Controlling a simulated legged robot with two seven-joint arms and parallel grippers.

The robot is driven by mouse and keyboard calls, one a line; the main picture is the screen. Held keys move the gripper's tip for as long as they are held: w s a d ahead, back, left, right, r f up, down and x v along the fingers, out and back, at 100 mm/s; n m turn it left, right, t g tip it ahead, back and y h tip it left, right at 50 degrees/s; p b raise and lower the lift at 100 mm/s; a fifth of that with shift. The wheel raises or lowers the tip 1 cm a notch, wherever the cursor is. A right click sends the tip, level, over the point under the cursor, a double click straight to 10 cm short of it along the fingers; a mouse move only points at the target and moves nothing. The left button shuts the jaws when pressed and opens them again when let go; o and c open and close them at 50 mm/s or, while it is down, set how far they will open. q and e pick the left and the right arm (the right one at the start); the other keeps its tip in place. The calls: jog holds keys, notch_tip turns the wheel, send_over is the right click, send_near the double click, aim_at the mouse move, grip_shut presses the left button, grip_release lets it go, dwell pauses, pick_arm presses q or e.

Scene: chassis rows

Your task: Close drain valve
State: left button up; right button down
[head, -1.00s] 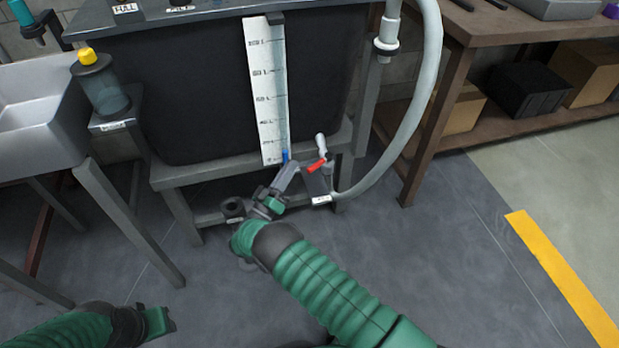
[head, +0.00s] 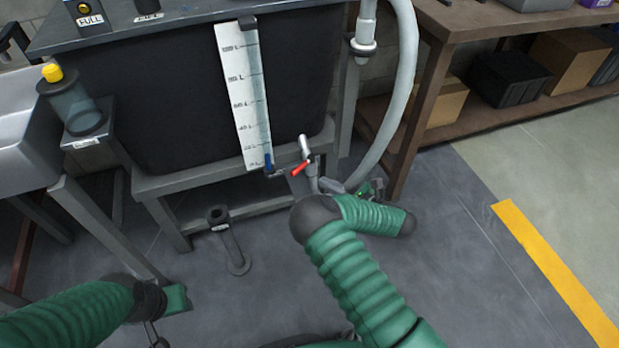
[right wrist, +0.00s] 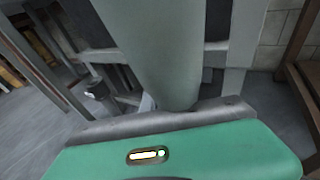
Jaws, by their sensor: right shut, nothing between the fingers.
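The drain valve's red handle (head: 300,168) sits low at the tank's front, beside a pale upright lever-like part (head: 304,147). The red handle slants down to the left. My right gripper (head: 316,176) is shut and empty, close to the valve's right and lower side; whether it touches the handle is hard to tell. My right forearm bends in from the right. The right wrist view shows the gripper's green housing (right wrist: 180,155) and a large grey-green cylinder close in front; the red handle does not show there. My left gripper (head: 172,300) is low at left, its jaws unclear.
The dark tank (head: 170,90) stands on a grey frame, with a white level scale (head: 242,95) in front. A pale hose (head: 402,95) curves down right of the valve. A short floor post (head: 228,240) stands left. A sink (head: 25,140) and wooden shelf (head: 500,120) flank it.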

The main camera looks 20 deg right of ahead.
aim_at(302, 166)
jog(key=b+x, duration=0.3)
jog(key=x, duration=0.4)
jog(key=shift+w+a, duration=0.25)
jog(key=shift+w, duration=0.1)
